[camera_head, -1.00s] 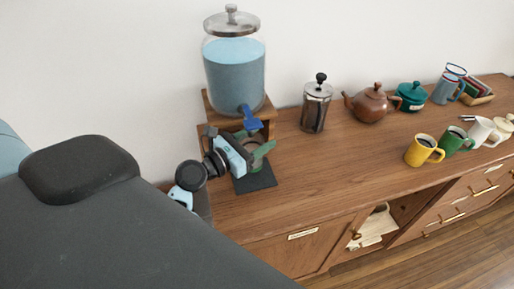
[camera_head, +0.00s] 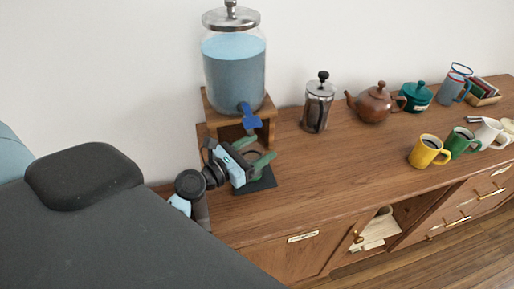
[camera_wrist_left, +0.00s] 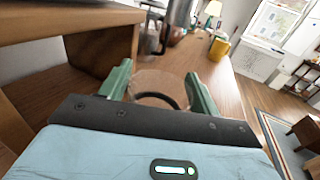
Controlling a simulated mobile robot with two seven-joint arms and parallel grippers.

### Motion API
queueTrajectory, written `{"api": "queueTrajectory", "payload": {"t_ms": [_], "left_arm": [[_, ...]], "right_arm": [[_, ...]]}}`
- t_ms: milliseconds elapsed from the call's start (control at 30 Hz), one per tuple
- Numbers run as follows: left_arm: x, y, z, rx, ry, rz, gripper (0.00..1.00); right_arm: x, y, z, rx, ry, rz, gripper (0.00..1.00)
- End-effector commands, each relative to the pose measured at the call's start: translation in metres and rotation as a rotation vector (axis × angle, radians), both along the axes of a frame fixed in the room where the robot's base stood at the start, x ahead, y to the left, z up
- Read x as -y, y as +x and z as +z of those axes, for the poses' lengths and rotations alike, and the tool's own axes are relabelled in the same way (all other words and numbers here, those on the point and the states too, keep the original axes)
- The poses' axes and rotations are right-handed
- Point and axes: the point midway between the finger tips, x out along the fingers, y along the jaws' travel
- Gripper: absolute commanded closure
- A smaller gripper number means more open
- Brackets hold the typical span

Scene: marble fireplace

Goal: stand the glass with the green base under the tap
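My left gripper (camera_head: 258,154) is low in front of the drink dispenser, over a dark square mat (camera_head: 264,182). Its green fingers stand on either side of a clear round glass (camera_wrist_left: 160,84) with a dark ring, seen in the left wrist view. The glass fills most of the gap; I cannot tell whether the fingers press on it. Its base is hidden, so no green base shows. The blue tap (camera_head: 249,121) sits on the front of the dispenser jar (camera_head: 235,75), just behind and above the gripper. My right gripper is not in view.
The jar stands on a wooden stand (camera_head: 212,122) with an open niche. A French press (camera_head: 318,102), teapot (camera_head: 374,105), teal pot (camera_head: 415,96) and yellow mug (camera_head: 427,152) stand to the right on the sideboard (camera_head: 330,165). The wood right of the mat is clear.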

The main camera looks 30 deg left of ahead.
Motion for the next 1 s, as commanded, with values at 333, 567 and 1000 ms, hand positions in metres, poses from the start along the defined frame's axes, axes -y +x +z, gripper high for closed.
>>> {"api": "queueTrajectory", "payload": {"t_ms": [333, 567, 1000], "left_arm": [[0.000, 0.000, 0.001, 0.000, 0.001, 0.000, 0.25], [-0.004, -0.013, 0.003, -0.002, 0.003, 0.001, 0.25], [-0.030, -0.092, 0.001, -0.005, 0.002, 0.000, 0.25]], "right_arm": [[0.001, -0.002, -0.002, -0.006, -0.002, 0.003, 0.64], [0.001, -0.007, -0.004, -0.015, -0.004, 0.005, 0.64], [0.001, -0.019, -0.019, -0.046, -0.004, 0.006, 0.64]]}}
